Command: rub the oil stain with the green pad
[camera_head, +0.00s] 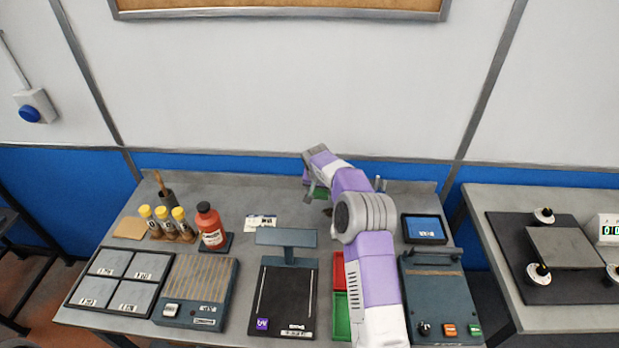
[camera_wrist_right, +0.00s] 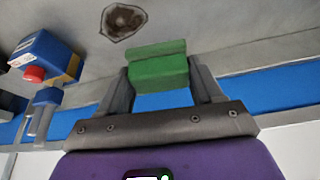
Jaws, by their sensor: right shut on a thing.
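The green pad (camera_wrist_right: 159,71) is held between the two fingers of my right gripper (camera_wrist_right: 163,82) in the right wrist view. In the head view a bit of the green pad (camera_head: 320,193) shows under my right gripper (camera_head: 318,190), near the back of the bench. The oil stain (camera_wrist_right: 123,21) is a dark brown blotch on the grey bench top in the right wrist view. The pad is apart from the stain in that picture. My left gripper does not show.
A blue box with a red knob (camera_wrist_right: 42,60) is at the left of the right wrist view. In the head view a red bottle (camera_head: 210,228), yellow-capped vials (camera_head: 162,213) and a black stand (camera_head: 286,300) are left of my arm. A red and green tray (camera_head: 340,298) is beside it.

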